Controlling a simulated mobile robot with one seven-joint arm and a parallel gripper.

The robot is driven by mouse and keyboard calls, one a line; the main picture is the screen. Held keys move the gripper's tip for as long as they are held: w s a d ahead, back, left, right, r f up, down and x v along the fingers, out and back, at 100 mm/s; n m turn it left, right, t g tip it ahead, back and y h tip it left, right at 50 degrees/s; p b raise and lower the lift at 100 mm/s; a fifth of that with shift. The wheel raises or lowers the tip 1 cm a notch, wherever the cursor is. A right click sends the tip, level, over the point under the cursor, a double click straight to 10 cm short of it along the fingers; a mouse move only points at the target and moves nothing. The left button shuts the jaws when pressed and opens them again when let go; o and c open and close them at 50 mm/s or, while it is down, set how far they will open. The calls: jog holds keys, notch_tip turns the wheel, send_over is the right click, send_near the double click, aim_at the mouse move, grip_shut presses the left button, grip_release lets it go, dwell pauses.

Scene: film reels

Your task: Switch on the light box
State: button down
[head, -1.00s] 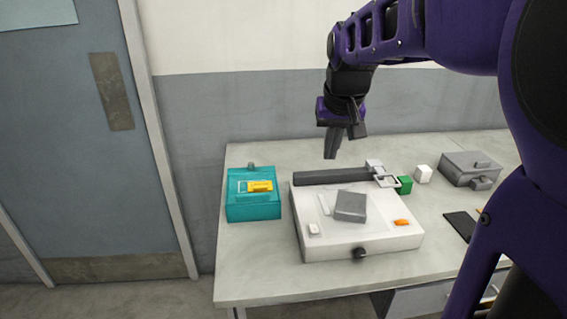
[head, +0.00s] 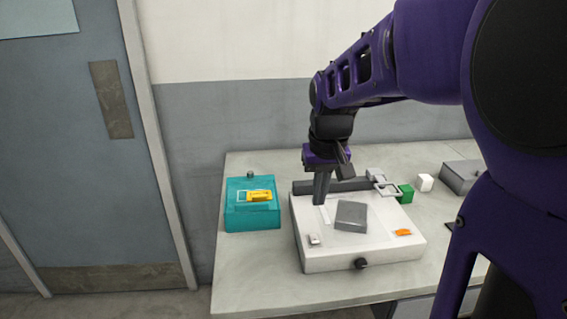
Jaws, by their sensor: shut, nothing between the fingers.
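The light box (head: 335,246) is a low white box on the table in the head view. A small white rocker-like piece (head: 314,240) sits on its top near the front left corner, and a black knob (head: 361,263) is on its front face. I cannot tell whether the light box is lit. My gripper (head: 319,201) is shut and empty, pointing down over the back left part of the box, behind the small white piece. I cannot tell whether the fingertips touch the top.
A grey block (head: 351,216) and an orange piece (head: 403,232) lie on the box. A dark bar (head: 350,184) with a metal frame (head: 381,184) runs along its back. A teal box (head: 252,216) stands left; green (head: 406,193) and white cubes (head: 425,183) stand right.

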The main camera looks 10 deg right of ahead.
aim_at(315, 239)
jog(key=f, duration=0.3)
jog(key=f+b, duration=0.1)
jog(key=f, duration=0.5)
jog(key=shift+w+f+b, duration=0.2)
jog(key=shift+w+b, duration=0.1)
jog(key=shift+b, duration=0.05)
jog(key=shift+s+f, duration=0.1)
jog(key=shift+f, duration=0.25)
jog(key=shift+s+f, duration=0.1)
jog(key=shift+f, duration=0.25)
jog(key=shift+s, duration=0.1)
jog(key=shift+w+r, duration=0.2)
jog(key=shift+w, duration=0.6)
